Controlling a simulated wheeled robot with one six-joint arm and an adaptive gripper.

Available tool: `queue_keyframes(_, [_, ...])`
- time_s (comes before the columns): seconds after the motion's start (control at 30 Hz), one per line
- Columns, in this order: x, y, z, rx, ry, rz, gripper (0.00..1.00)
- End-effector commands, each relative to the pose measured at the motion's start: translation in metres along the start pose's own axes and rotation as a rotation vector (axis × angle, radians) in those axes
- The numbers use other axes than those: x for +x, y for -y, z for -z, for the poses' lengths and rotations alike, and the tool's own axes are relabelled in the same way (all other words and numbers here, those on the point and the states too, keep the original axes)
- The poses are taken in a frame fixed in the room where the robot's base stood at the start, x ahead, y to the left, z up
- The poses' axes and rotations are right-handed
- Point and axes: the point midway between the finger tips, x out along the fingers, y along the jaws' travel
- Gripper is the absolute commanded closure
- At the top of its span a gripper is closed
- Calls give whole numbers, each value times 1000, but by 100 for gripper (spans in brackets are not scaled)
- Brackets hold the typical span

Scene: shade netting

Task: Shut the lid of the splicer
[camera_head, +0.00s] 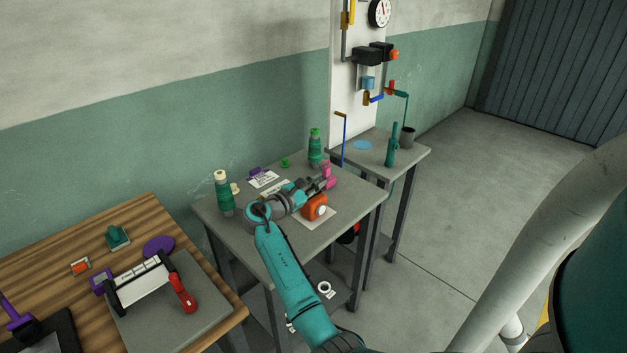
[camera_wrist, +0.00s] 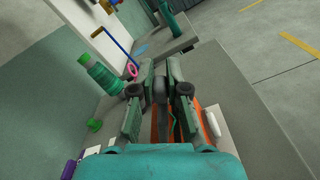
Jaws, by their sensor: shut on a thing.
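The splicer (camera_head: 311,205) is an orange body with a pale round spot on its side, on a white sheet on the grey table. In the wrist view its orange body (camera_wrist: 204,121) shows partly under and beside my gripper (camera_wrist: 158,82). My gripper's fingers are closed on a dark grey part between them, which looks like the splicer's lid. In the head view my gripper (camera_head: 326,181) is just above and behind the orange body. The fingers and palm hide much of the lid, so its angle cannot be told.
A green cone of yarn (camera_head: 315,148) stands behind, and another with a cream top (camera_head: 223,194) stands at the left. Pale cards (camera_head: 264,180) lie at the table's back. The table's front left is clear.

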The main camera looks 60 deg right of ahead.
Motion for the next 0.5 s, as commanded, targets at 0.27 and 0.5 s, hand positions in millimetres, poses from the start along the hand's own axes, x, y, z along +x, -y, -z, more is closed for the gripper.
queue_keyframes(0.27, [0,17,2,260,0,0,100])
queue_keyframes(0.5, [0,30,7,487,0,0,100])
